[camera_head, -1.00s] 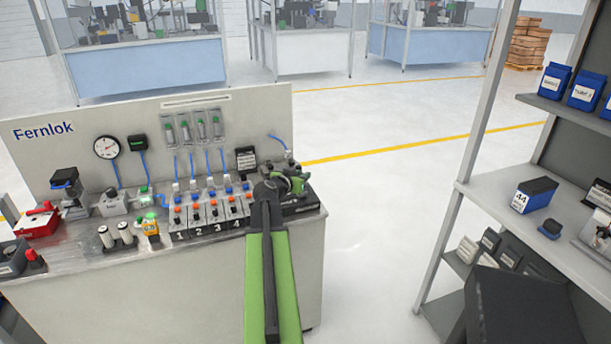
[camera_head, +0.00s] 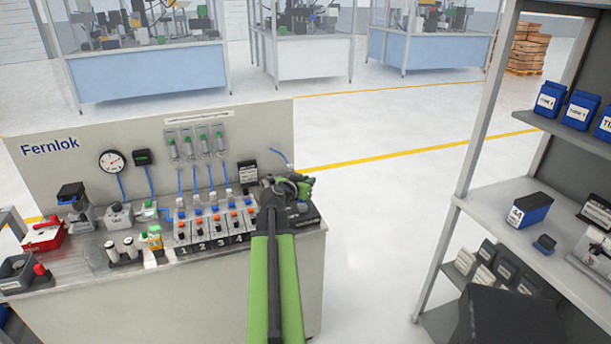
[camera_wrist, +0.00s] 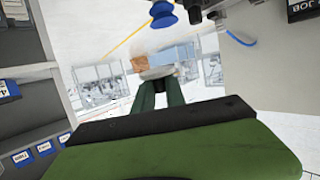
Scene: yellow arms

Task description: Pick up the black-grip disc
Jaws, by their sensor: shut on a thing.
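My gripper (camera_head: 290,189) is over the right end of the workbench (camera_head: 220,289) in the head view. In the wrist view, my gripper's two dark green fingers (camera_wrist: 160,87) are shut on a small dark part of a pale round disc (camera_wrist: 157,73). The disc appears edge-on across the fingertips, with open floor behind it. In the head view I cannot make out the disc, as my gripper and wrist cover that spot.
A dark box (camera_head: 304,217) stands below my gripper at the bench's right end. Numbered modules (camera_head: 216,232) with blue tubes sit to its left. A grey shelf unit (camera_head: 521,225) stands at the right. The floor between bench and shelf is clear.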

